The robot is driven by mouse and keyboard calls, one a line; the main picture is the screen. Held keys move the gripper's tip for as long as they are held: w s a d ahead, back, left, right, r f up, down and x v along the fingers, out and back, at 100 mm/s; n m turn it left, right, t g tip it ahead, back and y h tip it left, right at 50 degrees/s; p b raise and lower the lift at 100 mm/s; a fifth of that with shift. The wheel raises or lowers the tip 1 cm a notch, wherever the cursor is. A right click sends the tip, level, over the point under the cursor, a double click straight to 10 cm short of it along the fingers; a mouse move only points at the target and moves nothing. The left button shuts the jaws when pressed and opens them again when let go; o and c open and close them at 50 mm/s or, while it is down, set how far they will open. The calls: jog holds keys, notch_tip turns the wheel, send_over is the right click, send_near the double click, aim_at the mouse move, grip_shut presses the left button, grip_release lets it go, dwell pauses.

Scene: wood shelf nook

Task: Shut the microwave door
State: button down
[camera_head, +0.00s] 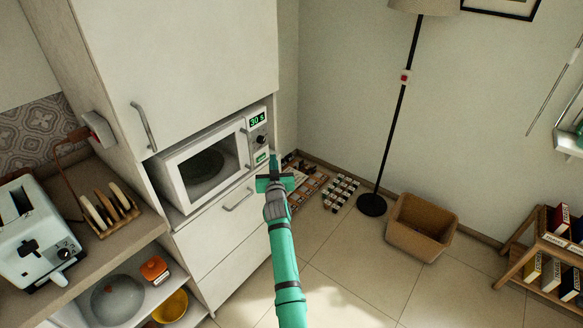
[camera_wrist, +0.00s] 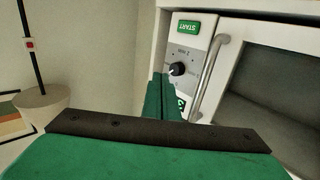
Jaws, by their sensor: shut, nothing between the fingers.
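The white microwave (camera_head: 258,135) sits in a cabinet niche, with a green-lit display and a knob on its right-hand panel. Its door (camera_head: 176,181), with a dark window, lies close to the front; I cannot tell whether a small gap remains. The door's metal handle (camera_wrist: 212,75) shows in the wrist view beside the control panel (camera_wrist: 188,50), which appears upside down. My gripper (camera_head: 275,161) is shut and empty, in front of the microwave's lower right corner. In the wrist view its fingers (camera_wrist: 166,85) overlap the panel; contact is unclear.
A drawer (camera_head: 222,229) with a bar handle lies below the microwave. A counter with a toaster (camera_head: 38,232) and a rack (camera_head: 112,210) stands left. A floor lamp (camera_head: 384,150), a brown bin (camera_head: 420,227) and small floor items (camera_head: 340,190) are right. The front floor is open.

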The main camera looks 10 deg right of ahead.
jog(key=s+d, duration=0.4)
jog(key=d, duration=0.2)
jog(key=shift+d, duration=0.2)
jog(key=s+a+f+m, duration=0.1)
jog(key=s+a+f, duration=0.4)
jog(key=s, duration=0.6)
jog(key=s+a+f+g, duration=0.1)
jog(key=s+a+f, duration=0.2)
jog(key=s+f, duration=0.6)
jog(key=s+a+f+m, duration=0.1)
jog(key=s+a+f, duration=0.4)
jog(key=s, duration=0.8)
jog(key=s+d+r+n+g, duration=0.1)
jog(key=s+r, duration=0.1)
jog(key=s, duration=1.3)
jog(key=s+d+r, duration=0.1)
jog(key=s+r, duration=0.2)
jog(key=s, duration=1.2)
jog(key=s+d+r+n, duration=0.1)
jog(key=s+r, duration=0.5)
jog(key=s, duration=0.1)
jog(key=shift+d+r+g, duration=0.15)
jog(key=shift+d+g, duration=0.15)
jog(key=shift+d, duration=0.05)
